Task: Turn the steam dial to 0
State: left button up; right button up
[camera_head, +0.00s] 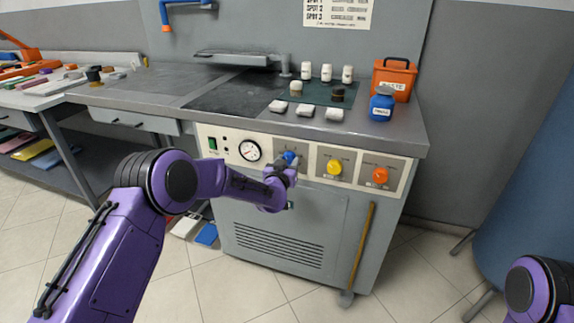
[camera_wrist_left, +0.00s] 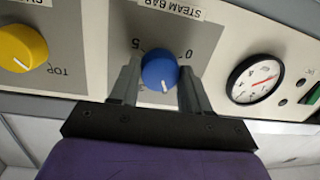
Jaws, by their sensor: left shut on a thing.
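The blue steam dial (camera_head: 290,156) is on the front panel of the grey steam table, right of the pressure gauge. It also shows in the left wrist view (camera_wrist_left: 158,70), under the upside-down label STEAM BAR, with a 0 to its right and a 5 to its left. Its white mark points down in that view, towards my gripper's palm. My left gripper (camera_wrist_left: 159,86) is shut on the dial, one finger on each side of it. In the head view the gripper partly covers the dial. My right gripper is out of view.
A yellow dial (camera_head: 334,167) and an orange dial (camera_head: 380,175) are to the right on the panel. The gauge (camera_head: 250,150) is close on the left. Above, the worktop holds white bottles, a blue jar (camera_head: 382,104) and an orange bin (camera_head: 394,76). A wooden-handled tool (camera_head: 362,248) leans below.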

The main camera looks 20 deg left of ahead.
pick_arm(q)
jog(key=n+b, duration=0.3)
jog(key=n, duration=0.1)
jog(key=n+h+b, duration=0.1)
jog(key=n+b, duration=0.2)
jog(key=n, duration=0.2)
jog(key=n+h+b, duration=0.1)
jog(key=n+b, duration=0.2)
jog(key=n, duration=0.1)
jog(key=shift+a+f+n, duration=0.2)
jog(key=shift+f+n, duration=0.05)
jog(key=shift+n, duration=0.15)
jog(key=shift+r+n+h+b, duration=0.2)
jog(key=shift+n+h+b, duration=0.3)
jog(key=shift+n+b, duration=1.3)
jog(key=o, duration=1)
jog(key=shift+o, duration=0.2)
jog(key=shift+r, duration=0.1)
